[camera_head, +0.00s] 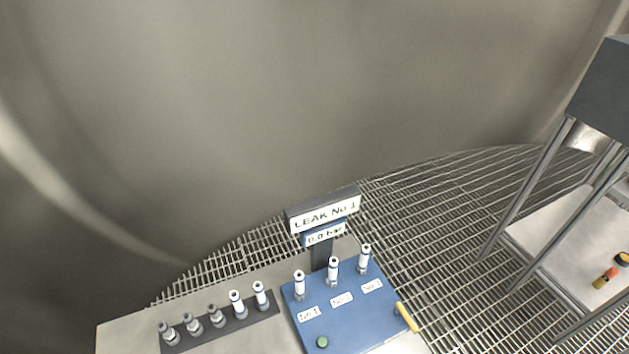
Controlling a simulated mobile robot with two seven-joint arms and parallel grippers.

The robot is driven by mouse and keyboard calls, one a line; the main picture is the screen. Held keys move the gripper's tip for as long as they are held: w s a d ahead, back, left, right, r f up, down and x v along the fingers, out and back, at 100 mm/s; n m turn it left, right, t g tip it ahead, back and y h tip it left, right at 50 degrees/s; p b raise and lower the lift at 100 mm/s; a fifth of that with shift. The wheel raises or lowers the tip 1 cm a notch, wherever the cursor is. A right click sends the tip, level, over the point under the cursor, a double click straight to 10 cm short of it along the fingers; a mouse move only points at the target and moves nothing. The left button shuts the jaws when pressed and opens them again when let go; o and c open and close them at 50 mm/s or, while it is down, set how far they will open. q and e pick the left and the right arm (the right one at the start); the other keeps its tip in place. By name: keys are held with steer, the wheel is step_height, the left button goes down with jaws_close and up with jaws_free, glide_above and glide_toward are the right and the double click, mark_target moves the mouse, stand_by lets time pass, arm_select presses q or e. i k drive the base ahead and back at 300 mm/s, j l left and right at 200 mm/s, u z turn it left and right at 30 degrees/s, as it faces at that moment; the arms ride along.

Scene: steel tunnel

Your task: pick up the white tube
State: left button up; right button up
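Several white tubes stand upright on the bench at the bottom of the head view. Two white tubes, a left one (237,304) and a right one (261,296), stand at the right end of a dark rack (205,335). Three more white-topped tubes stand on the blue panel (350,316): one at the left (300,284), one in the middle (333,270) and one at the right (364,258). I cannot tell which one is the task's white tube. Neither of my grippers shows in this view.
Several grey fittings (192,325) fill the rack's left part. A "LEAK No 1" sign (323,213) with a "0.0 bar" display (325,235) rises behind the blue panel. The panel has a green button (322,342) and a yellow handle (407,317). A metal-legged stand (528,190) is at right.

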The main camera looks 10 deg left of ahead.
mark_target(300, 291)
steer(key=u, duration=0.1)
steer(key=i+j, duration=0.2)
steer(key=j, duration=0.15)
steer(key=k+z, duration=0.1)
steer(key=k, duration=0.2)
steer(key=i+l+u, duration=0.15)
steer(key=u, duration=0.25)
steer(key=i+l+u, duration=0.1)
steer(key=l+u, duration=1.05)
steer(key=i+j, duration=0.05)
